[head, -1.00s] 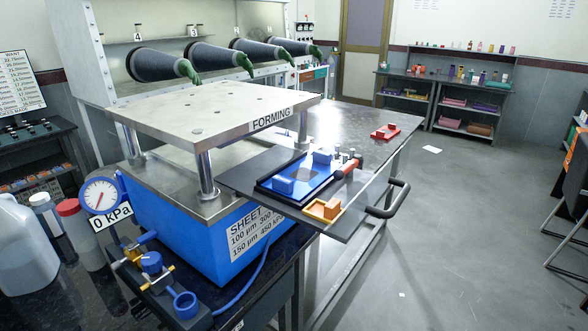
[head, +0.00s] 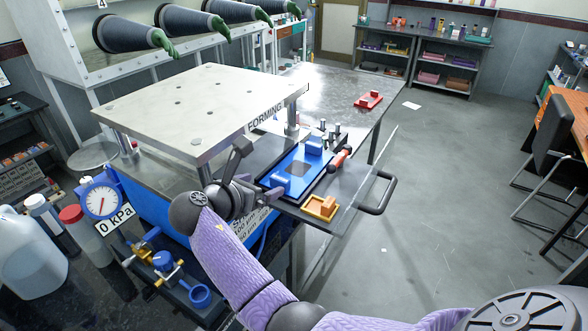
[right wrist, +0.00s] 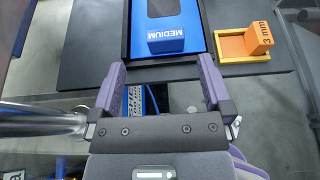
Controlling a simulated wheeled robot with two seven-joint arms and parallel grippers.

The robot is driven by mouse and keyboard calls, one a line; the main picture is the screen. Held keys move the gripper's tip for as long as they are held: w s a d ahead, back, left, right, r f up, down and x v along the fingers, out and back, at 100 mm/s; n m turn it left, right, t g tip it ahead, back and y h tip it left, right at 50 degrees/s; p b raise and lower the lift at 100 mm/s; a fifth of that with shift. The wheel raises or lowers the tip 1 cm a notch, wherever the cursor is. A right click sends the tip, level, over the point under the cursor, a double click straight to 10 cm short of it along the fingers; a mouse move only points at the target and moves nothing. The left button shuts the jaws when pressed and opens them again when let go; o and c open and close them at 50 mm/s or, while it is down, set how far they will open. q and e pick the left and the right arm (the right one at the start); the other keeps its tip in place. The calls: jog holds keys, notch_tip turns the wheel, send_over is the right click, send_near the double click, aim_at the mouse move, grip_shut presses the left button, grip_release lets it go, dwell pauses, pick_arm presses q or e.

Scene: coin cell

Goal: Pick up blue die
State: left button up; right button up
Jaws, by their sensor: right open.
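A second blue block (head: 314,146) stands at the tray's far end. In the right wrist view, a blue block (right wrist: 166,46) beside the word MEDIUM sits between and beyond my fingertips. My right gripper (right wrist: 160,72) is open and empty, short of that block. In the head view the right gripper (head: 266,192) is at the tray's near left side. My left gripper is not in view.
A yellow tray (head: 312,210) with an orange block (head: 327,206) lies to the right of the blue tray. The forming press (head: 205,100) stands close on the left, its plate above my gripper.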

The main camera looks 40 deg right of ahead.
aim_at(278, 182)
jog(key=x, duration=0.6)
jog(key=shift+s+f+b, duration=0.2)
jog(key=shift+s+b, duration=0.1)
jog(key=shift+b, duration=0.05)
grip_shut()
jog(key=shift+r, duration=0.1)
